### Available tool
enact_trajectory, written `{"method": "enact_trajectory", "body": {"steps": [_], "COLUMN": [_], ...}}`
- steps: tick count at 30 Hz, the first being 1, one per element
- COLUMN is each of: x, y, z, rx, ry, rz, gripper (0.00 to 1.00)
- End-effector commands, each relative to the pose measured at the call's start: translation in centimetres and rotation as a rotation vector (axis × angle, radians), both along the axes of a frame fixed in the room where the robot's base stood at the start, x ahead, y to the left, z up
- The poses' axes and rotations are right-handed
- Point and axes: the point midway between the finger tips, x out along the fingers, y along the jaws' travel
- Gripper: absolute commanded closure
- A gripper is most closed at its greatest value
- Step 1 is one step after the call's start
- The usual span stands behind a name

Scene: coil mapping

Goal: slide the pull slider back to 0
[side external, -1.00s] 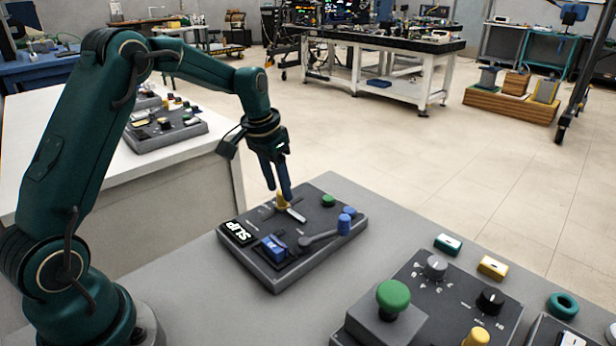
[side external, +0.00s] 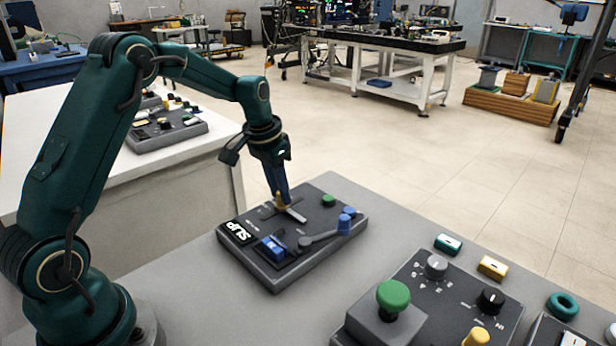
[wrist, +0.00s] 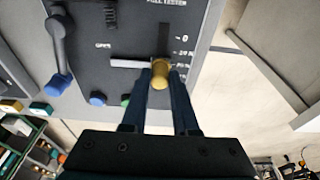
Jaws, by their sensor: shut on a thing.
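The pull slider has a yellow knob (side external: 279,203) on the grey test panel (side external: 275,287), with a pale bar (side external: 296,215) beside it. In the wrist view the yellow knob (wrist: 160,73) sits between the fingertips of my gripper (wrist: 161,78), which is shut on it. The printed scale (wrist: 183,52) beside the knob has its 0 at the top of that view; the knob is below the 0 mark. The fingers of my gripper (side external: 278,198) hide part of the knob in the side view.
The same panel carries a blue-ended lever (side external: 325,237), a blue clip (side external: 272,247), a green button (side external: 328,200) and a SLIP display (side external: 238,232). A second panel with a green mushroom button (side external: 393,296) stands at the lower right. The table between them is clear.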

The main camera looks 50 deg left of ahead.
Motion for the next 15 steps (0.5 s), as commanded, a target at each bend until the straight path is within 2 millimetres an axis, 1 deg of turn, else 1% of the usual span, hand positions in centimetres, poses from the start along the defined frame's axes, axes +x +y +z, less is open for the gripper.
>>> {"method": "enact_trajectory", "body": {"steps": [15], "x": [-1.4], "y": [0.0], "z": [0.1], "rx": [0.0], "ry": [-0.002], "rz": [0.001], "gripper": [1.0]}}
